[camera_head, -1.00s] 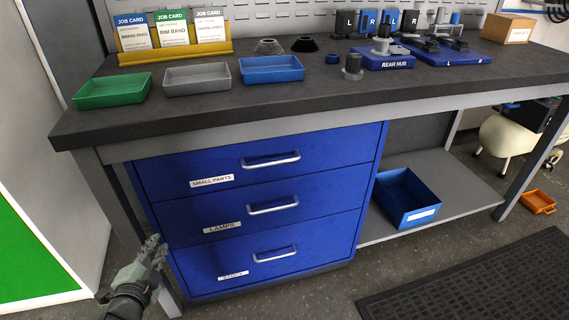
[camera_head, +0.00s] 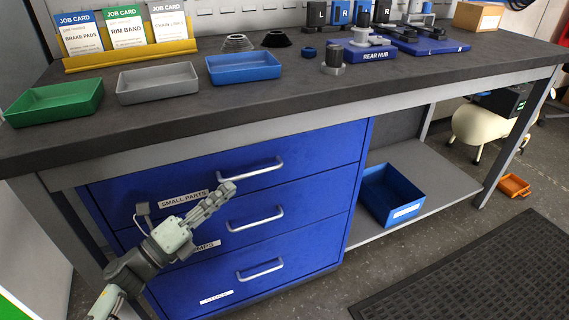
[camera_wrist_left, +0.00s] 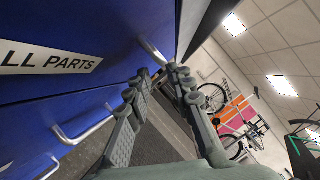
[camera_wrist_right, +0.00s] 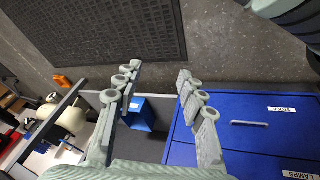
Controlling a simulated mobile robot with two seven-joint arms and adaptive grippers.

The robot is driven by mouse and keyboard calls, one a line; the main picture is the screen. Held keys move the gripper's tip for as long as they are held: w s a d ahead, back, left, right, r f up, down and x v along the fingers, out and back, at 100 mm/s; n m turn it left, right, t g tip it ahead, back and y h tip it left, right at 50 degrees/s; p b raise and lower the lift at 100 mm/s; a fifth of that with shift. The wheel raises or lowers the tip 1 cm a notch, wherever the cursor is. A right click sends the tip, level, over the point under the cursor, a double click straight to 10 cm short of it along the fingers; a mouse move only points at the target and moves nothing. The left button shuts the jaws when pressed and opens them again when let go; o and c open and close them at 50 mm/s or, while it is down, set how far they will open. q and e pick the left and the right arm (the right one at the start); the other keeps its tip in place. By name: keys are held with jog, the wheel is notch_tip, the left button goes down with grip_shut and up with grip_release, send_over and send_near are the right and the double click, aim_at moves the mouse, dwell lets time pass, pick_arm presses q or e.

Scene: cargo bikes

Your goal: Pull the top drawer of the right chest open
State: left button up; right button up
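One blue chest of three drawers stands under the workbench. Its top drawer (camera_head: 300,157), labelled SMALL PARTS, is flush with the front and has a silver bar handle (camera_head: 250,172). My left gripper (camera_head: 228,188) is in front of this drawer, its fingertips just left of and slightly below the handle. In the left wrist view the fingers (camera_wrist_left: 158,74) are apart with nothing between them, and the handle (camera_wrist_left: 152,51) is just beyond the tips. Contact cannot be told. My right gripper (camera_wrist_right: 156,74) shows only in its wrist view, open and empty, with the chest beyond it.
The workbench top (camera_head: 330,98) overhangs the drawers and carries green, grey and blue trays, job cards and hub parts. A blue bin (camera_head: 389,196) stands on the lower shelf (camera_head: 445,182) right of the chest. A black mat (camera_head: 470,275) lies on the floor.

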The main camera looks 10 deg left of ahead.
aim_at(259, 170)
pick_arm(q)
jog(key=shift+m+g+h, duration=0.4)
jog(key=shift+m, duration=0.2)
jog(key=x, duration=0.5)
jog(key=p+x, duration=0.1)
jog(key=x, duration=0.2)
jog(key=shift+s+d, duration=0.3)
jog(key=shift+d, duration=0.15)
jog(key=shift+w+d, duration=0.4)
jog(key=shift+w, duration=0.05)
pick_arm(e)
jog(key=shift+s+d+f+g, duration=0.3)
jog(key=shift+d+f+g, duration=0.3)
jog(key=shift+f, duration=0.3)
pick_arm(q)
grip_shut()
